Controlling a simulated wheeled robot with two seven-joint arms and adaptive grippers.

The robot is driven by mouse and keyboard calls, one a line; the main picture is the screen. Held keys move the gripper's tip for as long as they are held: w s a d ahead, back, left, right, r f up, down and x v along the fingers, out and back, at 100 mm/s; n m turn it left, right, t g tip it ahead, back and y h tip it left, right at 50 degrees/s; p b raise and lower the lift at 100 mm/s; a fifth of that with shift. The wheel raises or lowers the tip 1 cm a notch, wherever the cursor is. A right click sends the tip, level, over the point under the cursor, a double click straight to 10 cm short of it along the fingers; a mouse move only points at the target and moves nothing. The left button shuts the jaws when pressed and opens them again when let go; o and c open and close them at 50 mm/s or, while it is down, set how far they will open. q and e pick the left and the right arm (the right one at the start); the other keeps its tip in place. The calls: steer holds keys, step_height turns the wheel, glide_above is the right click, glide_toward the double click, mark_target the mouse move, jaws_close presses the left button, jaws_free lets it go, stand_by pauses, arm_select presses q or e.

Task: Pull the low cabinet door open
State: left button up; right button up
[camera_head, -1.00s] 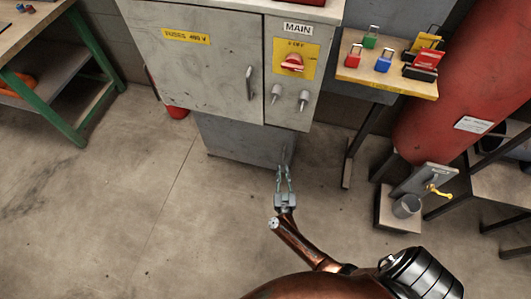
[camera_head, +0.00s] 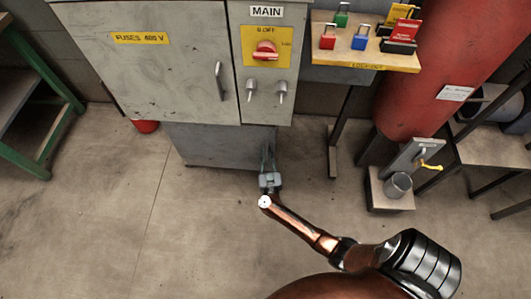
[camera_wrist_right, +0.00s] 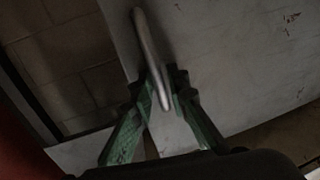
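The low cabinet (camera_head: 212,146) is a grey box under the fuse cabinet. Its front door looks flush in the head view; I cannot tell whether there is a slim gap. My right gripper (camera_head: 268,158) is at the right end of this door, its arm coming from the lower right. In the right wrist view the door's bar handle (camera_wrist_right: 147,42) runs between the green fingers of the right gripper (camera_wrist_right: 165,85). The fingers converge and look closed on the bar's lower part. In the head view the gripper hides the handle. My left gripper is not in view.
The fuse cabinet (camera_head: 170,75) overhangs the low door. A green-legged bench (camera_head: 60,80) stands left. The floor in front is clear.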

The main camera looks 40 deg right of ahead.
steer(key=shift+c, duration=0.4)
jaws_close()
steer(key=shift+s, duration=0.1)
